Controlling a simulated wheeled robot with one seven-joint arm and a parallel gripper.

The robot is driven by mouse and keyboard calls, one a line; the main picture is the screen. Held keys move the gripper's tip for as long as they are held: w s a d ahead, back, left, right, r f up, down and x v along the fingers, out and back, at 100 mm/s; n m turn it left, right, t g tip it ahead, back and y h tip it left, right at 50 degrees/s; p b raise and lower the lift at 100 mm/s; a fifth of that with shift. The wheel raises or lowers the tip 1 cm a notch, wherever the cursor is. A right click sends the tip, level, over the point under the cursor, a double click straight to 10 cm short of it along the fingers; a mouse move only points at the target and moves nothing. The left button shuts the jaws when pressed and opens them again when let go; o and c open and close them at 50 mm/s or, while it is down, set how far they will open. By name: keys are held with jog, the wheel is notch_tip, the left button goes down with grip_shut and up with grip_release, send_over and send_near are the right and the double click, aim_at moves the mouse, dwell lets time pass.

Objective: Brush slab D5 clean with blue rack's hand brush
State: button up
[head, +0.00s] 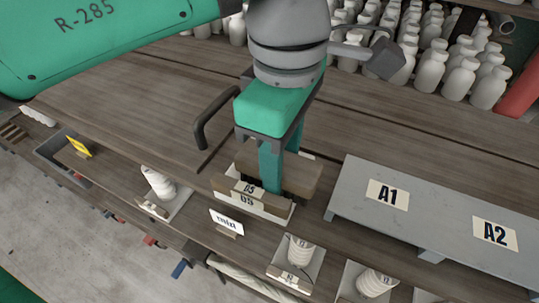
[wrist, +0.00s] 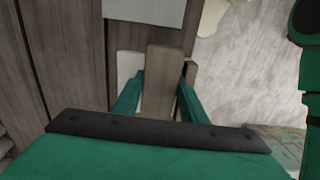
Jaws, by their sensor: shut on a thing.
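My gripper (head: 272,172) points down over the D5 place and is shut on a brown wooden bar (head: 302,178). The bar also shows between the fingers in the wrist view (wrist: 162,85). It looks like the back of a hand brush; no bristles are visible. A pale slab or stand (head: 266,209) lies under it, mostly hidden, with its white far part showing in the wrist view (wrist: 128,68). I cannot tell whether the bar touches the slab. No blue rack is recognizable.
A raised grey board (head: 440,222) marked A1 and A2 stands to the right. Small trays with white ribbed pieces (head: 300,250) line the front edge. Several white bottles (head: 462,77) stand at the back. The wooden tabletop (head: 130,95) is clear at left.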

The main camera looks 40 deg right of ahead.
aim_at(248, 149)
jog(key=shift+s+d, duration=0.15)
jog(key=shift+s, duration=0.15)
jog(key=shift+w+a, duration=0.4)
jog(key=shift+w, duration=0.55)
jog(key=shift+w+a, duration=0.4)
jog(key=shift+w, duration=0.55)
jog(key=shift+w+a, duration=0.4)
jog(key=shift+w, duration=0.55)
jog(key=shift+s+d+r, duration=0.1)
jog(key=shift+r, duration=2.95)
